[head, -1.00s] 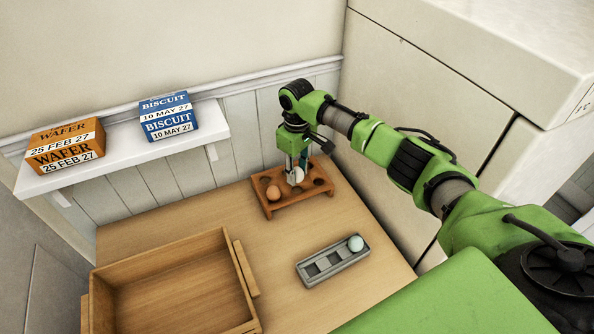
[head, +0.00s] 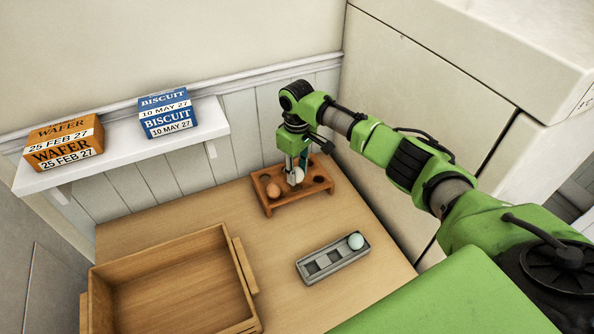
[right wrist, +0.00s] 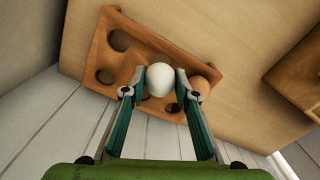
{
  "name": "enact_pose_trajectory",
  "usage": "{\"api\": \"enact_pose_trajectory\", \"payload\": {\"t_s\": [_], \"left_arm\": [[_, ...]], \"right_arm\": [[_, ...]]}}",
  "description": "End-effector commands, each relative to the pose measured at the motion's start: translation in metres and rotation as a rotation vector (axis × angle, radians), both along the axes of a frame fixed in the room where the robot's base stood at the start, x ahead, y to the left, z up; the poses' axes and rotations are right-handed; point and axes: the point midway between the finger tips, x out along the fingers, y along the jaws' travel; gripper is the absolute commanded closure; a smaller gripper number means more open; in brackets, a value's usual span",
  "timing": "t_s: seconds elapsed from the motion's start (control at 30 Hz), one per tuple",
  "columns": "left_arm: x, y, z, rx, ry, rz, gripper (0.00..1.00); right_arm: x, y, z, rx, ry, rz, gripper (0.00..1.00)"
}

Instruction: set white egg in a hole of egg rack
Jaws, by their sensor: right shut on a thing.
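The wooden egg rack (head: 284,206) stands on the table near the wall, with rows of round holes. A brown egg (head: 273,190) sits in one of its holes, at the left. My right gripper (head: 295,178) points down over the middle of the rack and is shut on the white egg (head: 299,174). In the right wrist view, the white egg (right wrist: 160,79) is between both fingers, over the rack (right wrist: 150,45) and beside the brown egg (right wrist: 201,85). I cannot tell whether its bottom is inside a hole. My left gripper is not in view.
A grey tray (head: 322,270) with square compartments holds a pale blue-green ball-like thing (head: 356,241) at its right end. An open wooden box (head: 170,285) stands at the front left. A wall shelf (head: 115,160) carries a wafer box (head: 64,143) and a biscuit box (head: 168,113). A tall cream cabinet (head: 420,90) stands at right.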

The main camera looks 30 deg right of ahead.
Motion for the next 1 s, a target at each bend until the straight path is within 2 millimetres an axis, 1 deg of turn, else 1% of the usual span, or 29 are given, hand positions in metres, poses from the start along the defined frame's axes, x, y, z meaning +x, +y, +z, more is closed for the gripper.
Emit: {"api": "enact_pose_trajectory", "payload": {"t_s": [1.0], "left_arm": [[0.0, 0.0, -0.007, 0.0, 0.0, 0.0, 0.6]], "right_arm": [[0.0, 0.0, -0.016, 0.0, 0.0, 0.001, 0.8]]}}
